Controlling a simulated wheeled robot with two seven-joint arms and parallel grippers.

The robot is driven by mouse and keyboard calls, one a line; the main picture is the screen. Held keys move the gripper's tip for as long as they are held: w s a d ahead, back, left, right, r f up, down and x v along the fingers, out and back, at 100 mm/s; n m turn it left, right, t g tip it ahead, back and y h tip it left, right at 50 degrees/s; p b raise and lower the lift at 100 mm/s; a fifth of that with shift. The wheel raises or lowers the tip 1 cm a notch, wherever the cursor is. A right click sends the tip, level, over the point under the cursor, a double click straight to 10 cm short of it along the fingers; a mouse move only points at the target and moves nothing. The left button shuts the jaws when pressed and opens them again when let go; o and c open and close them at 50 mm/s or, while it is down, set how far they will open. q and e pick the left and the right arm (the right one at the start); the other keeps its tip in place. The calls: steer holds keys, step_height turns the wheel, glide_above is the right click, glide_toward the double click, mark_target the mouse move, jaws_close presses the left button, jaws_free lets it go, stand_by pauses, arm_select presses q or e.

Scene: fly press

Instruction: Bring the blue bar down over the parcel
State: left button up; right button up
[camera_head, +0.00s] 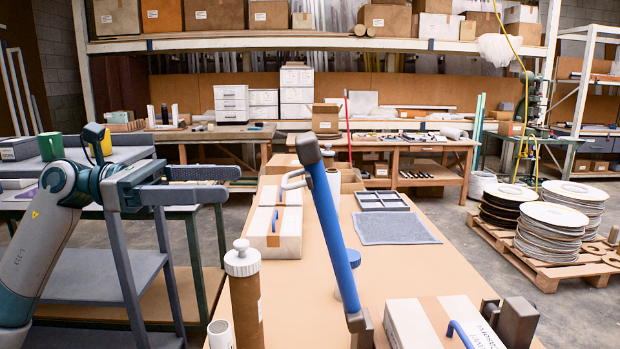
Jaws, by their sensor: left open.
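The blue bar (333,228) stands raised and tilted, its dark grey head up and to the left. Its lower end meets a grey metal bracket (361,325) at the front of the table. The parcel (440,322) is a white box with a brown band and a blue handle, just right of that bracket; its front is cut off by the picture edge. A dark metal block (515,320) stands at its right side. My left gripper (233,183) is open and empty, its fingers pointing right, left of the bar and apart from it. My right gripper is out of view.
A brown cylinder with a white cap (243,262) and a white cup (220,334) stand left of the bar. White boxes (275,232), a grey tray (382,200) and a grey mat (395,228) lie farther back on the table (440,265). The table's right side is mostly clear.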

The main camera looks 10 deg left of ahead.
mark_target(310, 182)
arm_select(q)
steer(key=p+x, duration=0.4)
steer(key=x, duration=1.1)
steer(key=shift+f, duration=0.1)
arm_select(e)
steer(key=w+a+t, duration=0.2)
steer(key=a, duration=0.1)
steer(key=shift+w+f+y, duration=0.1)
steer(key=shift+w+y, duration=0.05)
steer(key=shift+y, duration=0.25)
arm_select(q)
steer(key=shift+a, duration=0.1)
steer(key=shift+c, duration=0.2)
